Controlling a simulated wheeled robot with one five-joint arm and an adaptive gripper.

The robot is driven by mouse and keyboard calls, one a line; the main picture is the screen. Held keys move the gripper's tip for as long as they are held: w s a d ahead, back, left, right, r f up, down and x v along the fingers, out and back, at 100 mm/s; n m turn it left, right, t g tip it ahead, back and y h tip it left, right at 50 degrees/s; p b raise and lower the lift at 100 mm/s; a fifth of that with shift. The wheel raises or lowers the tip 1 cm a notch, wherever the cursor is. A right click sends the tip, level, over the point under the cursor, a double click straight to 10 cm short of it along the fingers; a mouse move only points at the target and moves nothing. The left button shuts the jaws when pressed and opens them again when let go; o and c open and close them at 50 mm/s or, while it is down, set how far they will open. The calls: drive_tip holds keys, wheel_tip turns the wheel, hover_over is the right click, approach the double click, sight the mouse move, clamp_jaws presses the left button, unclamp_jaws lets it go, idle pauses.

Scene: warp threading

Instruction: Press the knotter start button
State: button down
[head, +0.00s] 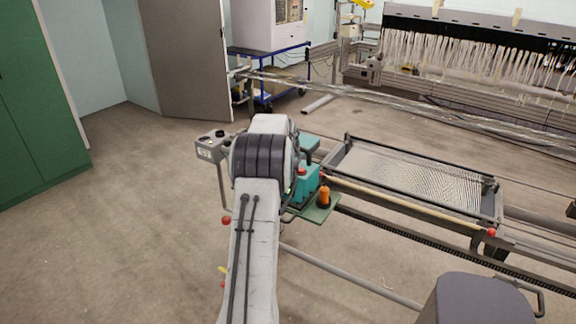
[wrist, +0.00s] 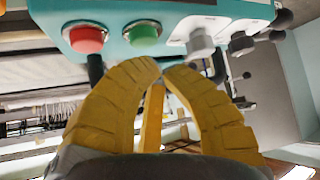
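The knotter (head: 305,184) is a small teal machine beside the warp frame in the head view, partly hidden by my arm. In the wrist view its teal panel (wrist: 170,12) fills the top edge. A green button (wrist: 144,34) sits on the panel, with a red button (wrist: 88,38) to its left. I see no label saying which is the start button. My gripper (wrist: 166,66) has yellow fingers with tips together, just below the green button in the picture and slightly to its right. The fingers hold nothing that I can see. Whether they touch the panel cannot be told. The head view hides the gripper.
An orange bottle (head: 323,196) stands on a green plate by the knotter. A grey box (head: 211,147) on a post stands left of my arm. Open floor (head: 140,210) lies left.

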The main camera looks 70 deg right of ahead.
drive_tip(key=shift+f, duration=0.1)
drive_tip(key=shift+f+b, duration=0.35)
drive_tip(key=shift+b, duration=0.1)
